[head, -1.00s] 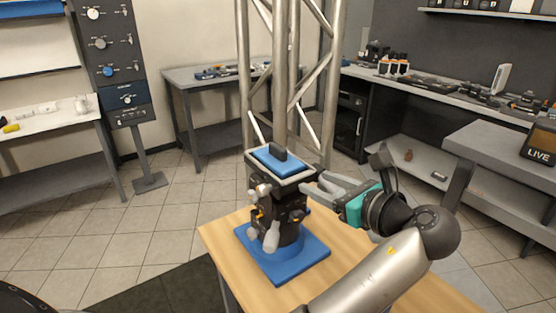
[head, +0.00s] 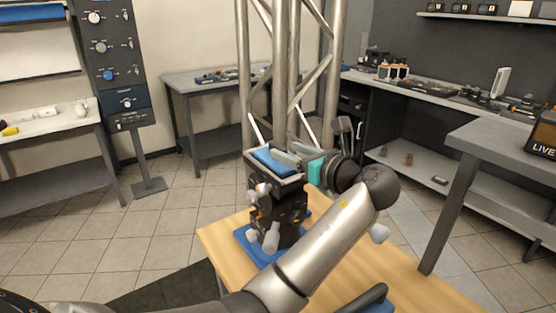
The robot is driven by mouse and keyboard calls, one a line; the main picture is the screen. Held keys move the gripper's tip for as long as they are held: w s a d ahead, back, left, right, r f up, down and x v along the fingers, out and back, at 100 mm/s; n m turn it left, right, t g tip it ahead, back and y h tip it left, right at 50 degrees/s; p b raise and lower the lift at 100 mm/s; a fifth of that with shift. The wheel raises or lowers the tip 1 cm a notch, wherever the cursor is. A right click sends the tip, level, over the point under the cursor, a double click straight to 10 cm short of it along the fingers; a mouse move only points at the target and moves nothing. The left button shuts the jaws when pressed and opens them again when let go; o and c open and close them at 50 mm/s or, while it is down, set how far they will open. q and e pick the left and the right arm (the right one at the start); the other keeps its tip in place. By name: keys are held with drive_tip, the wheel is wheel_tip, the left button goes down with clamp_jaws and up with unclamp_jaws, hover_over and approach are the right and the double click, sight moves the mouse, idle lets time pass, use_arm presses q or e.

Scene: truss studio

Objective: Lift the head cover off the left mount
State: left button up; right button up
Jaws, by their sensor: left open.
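The head cover (head: 268,163) is a blue plate lying in the pale-rimmed top of the left mount (head: 291,207). The mount is black with grey knobs and stands upright on a blue base (head: 247,241) on the wooden table. My left gripper (head: 286,157) is open, with its grey fingers at the cover's upright handle. The fingers hide most of the handle, so I cannot tell whether they touch it. My left wrist and forearm hide the right side of the mount and base. My right gripper is not in view.
A blue piece with a black handle (head: 368,298) shows at the bottom edge on the right of the wooden table (head: 218,240). A metal truss (head: 292,75) stands close behind the mount. A grey bench (head: 500,140) stands to the right.

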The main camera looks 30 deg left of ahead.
sight(285, 150)
use_arm(q)
drive_tip(key=b+x, duration=0.1)
drive_tip(key=x, duration=0.3)
drive_tip(key=shift+a+f, duration=0.1)
drive_tip(key=shift+a, duration=0.15)
clamp_jaws()
idle(0.4)
